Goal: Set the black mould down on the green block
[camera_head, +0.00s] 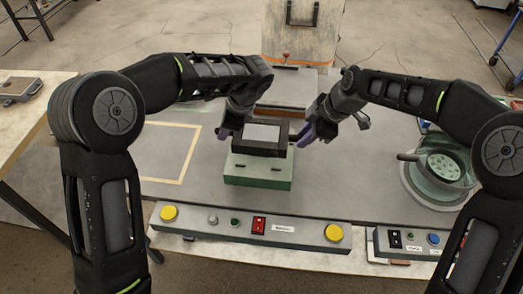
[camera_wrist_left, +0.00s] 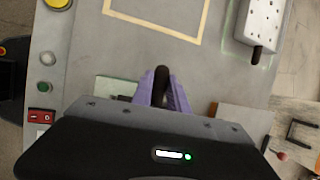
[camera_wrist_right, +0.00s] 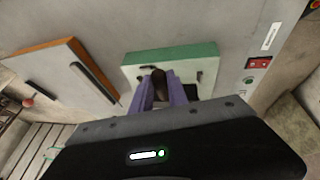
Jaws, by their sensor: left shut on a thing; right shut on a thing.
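The black mould (camera_head: 264,148) is a dark rectangular frame with a light grey inside. In the head view it appears level, over the back part of the green block (camera_head: 258,183). I cannot tell whether it touches the block. My left gripper (camera_head: 226,132) is shut on the mould's left handle; the dark handle end (camera_wrist_left: 161,78) shows between purple fingers in the left wrist view. My right gripper (camera_head: 307,134) is shut on the right handle, whose end (camera_wrist_right: 158,80) shows in the right wrist view. The block's pale, slotted front top is uncovered; its back is hidden.
A control panel (camera_head: 190,224) with yellow buttons runs along the table's front edge. A round device with a handled perforated pan (camera_head: 443,166) stands at the right. A yellow outlined square (camera_head: 186,155) on the left table is empty. An orange-edged plate (camera_wrist_right: 62,78) lies behind the block.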

